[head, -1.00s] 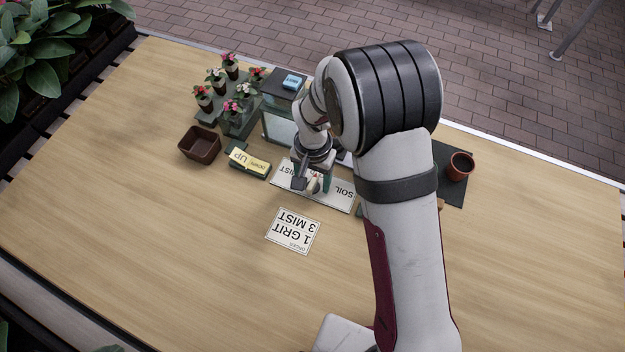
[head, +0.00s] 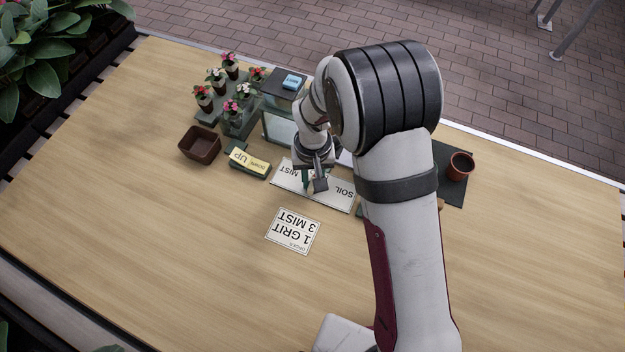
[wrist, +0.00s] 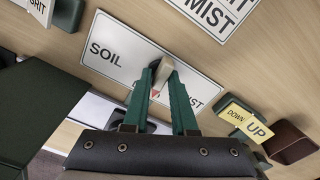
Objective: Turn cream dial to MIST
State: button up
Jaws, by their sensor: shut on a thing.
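The cream dial (wrist: 163,72) sits on a white label plate (wrist: 125,40) in the wrist view, between the words SOIL and MIST. My gripper (wrist: 161,74) is shut on the dial, with one green finger on each side of it. A small red mark shows between the fingers, just below the dial in the picture; I cannot tell exactly which word it points at. In the head view my gripper (head: 308,182) is low over the label plate (head: 338,205), and the dial is hidden behind it.
An order card (head: 293,232) reading 1 GRIT, 3 MIST lies in front of the plate. A yellow UP/DOWN switch (head: 250,161) and a brown tray (head: 200,144) are to the left, with potted flowers (head: 232,107) behind. A terracotta pot (head: 460,165) stands right. The front table is clear.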

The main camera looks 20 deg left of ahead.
jog(key=n, duration=0.5)
jog(key=shift+n, duration=0.4)
jog(key=n, duration=0.5)
jog(key=o, duration=1.4)
jog(key=shift+o, duration=0.2)
jog(key=shift+r, duration=3.55)
